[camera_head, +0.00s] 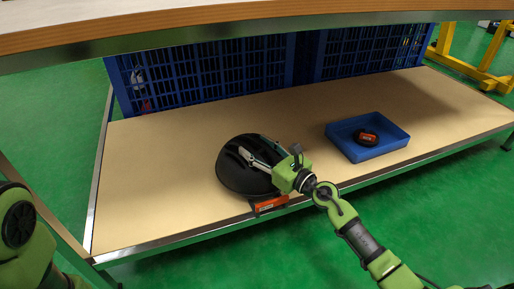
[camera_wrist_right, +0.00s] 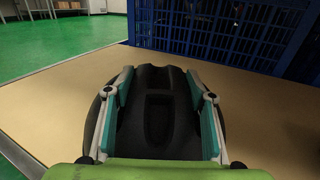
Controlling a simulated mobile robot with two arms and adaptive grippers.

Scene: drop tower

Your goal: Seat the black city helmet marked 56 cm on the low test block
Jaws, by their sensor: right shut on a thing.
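A black helmet (camera_head: 232,183) sits dome-up over the left half of the low wooden shelf. My right gripper (camera_head: 258,153) reaches it from the right and is shut on it. In the right wrist view the helmet (camera_wrist_right: 158,125) lies between the two teal-padded fingers of the gripper (camera_wrist_right: 158,110), with a long recess along its top. No 56 cm mark can be read. I cannot make out a test block; anything under the helmet is hidden. Of my left arm only a green link shows at the lower left; its gripper is out of view.
An orange label (camera_head: 270,204) is at the shelf's front edge, just below the helmet. A blue tray (camera_head: 390,145) holding a black and red round item (camera_head: 366,137) stands to the right. Blue crates (camera_head: 230,70) line the back. A tabletop (camera_head: 200,25) overhangs the shelf (camera_head: 150,190).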

